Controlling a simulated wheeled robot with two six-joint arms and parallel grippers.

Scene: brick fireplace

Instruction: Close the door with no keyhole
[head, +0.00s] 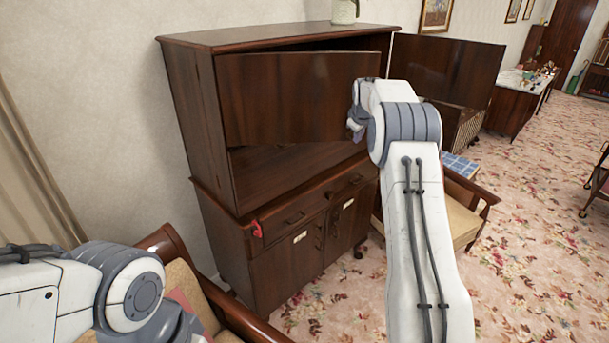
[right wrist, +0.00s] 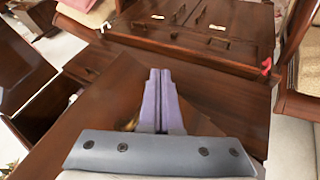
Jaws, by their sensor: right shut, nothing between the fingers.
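A dark wooden cabinet (head: 235,185) stands against the wall. Its upper left door (head: 290,98) is partly open, its free edge swung out towards me. Its upper right door (head: 445,70) stands wide open to the right. No keyhole can be made out on either door in the head view. My right gripper (head: 355,128) is at the free edge of the left door, on its outer side; contact is unclear. In the right wrist view its purple fingers (right wrist: 160,95) are shut and empty before a brown panel, with a small gold spot (right wrist: 128,122) beside them. My left gripper is out of view.
Lower drawers and doors (head: 300,240) are closed, with a red tag (head: 257,228) hanging at the left drawer. A jug (head: 344,11) stands on top. Chairs (head: 465,208) stand at the right and front left.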

